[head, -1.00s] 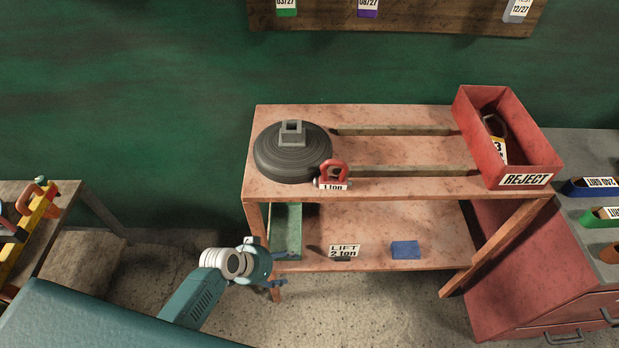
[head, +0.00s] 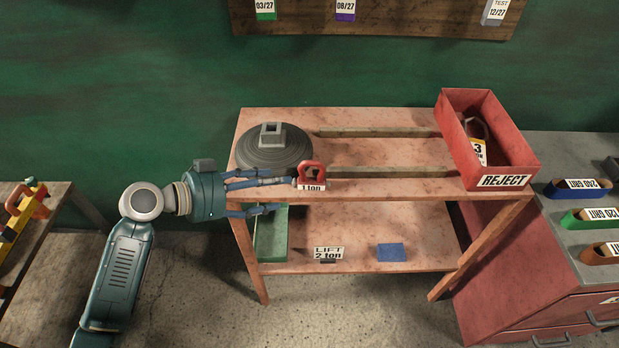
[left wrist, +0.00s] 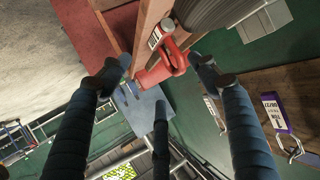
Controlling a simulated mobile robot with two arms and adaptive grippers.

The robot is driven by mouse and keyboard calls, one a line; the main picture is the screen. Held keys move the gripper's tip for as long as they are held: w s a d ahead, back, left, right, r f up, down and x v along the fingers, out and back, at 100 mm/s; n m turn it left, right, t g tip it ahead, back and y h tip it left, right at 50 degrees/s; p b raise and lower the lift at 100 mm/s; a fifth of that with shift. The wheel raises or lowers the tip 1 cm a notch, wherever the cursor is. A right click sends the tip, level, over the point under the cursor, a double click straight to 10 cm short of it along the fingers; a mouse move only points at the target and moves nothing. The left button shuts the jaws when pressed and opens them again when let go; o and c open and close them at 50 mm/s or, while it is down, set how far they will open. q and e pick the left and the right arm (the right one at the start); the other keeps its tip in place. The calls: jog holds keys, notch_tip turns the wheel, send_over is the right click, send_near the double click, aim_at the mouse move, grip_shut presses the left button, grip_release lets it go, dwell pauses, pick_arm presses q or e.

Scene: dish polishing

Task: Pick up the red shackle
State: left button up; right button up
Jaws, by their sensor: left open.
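The red shackle (head: 312,171) stands at the front edge of the bench top, with a white "1 ton" tag at its foot. It also shows in the left wrist view (left wrist: 172,58), ahead of my spread fingers. My left gripper (head: 280,194) is open and empty, just left of the shackle and pointing right at it. Its upper fingers come very close to the shackle; I cannot tell whether they touch. Its lower finger is in front of and below the bench top edge. My right gripper is not in view.
A grey round weight (head: 274,148) stands close behind the shackle. A red REJECT bin (head: 506,145) holding a tagged shackle is at the bench's right end. The lower shelf has a green tray (head: 270,248), a "LIFT 2 ton" sign (head: 328,253) and a blue block (head: 391,252).

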pick_arm(q)
jog(key=w+d+p, duration=0.2)
jog(key=w+d, duration=0.1)
jog(key=d, duration=0.1)
jog(key=p, duration=0.2)
send_over(308, 191)
jog(key=shift+s+a+f, duration=0.1)
jog(key=shift+f, duration=0.55)
jog(key=shift+s+a+f, duration=0.1)
jog(key=shift+f, duration=0.5)
jog(key=shift+w+d+f, duration=0.15)
jog(key=shift+d+f, duration=0.1)
jog(key=shift+d, duration=0.05)
jog(key=shift+a, duration=0.1)
jog(key=shift+c, duration=0.5)
jog(key=c, duration=1.3)
grip_shut()
jog(key=shift+r, duration=0.15)
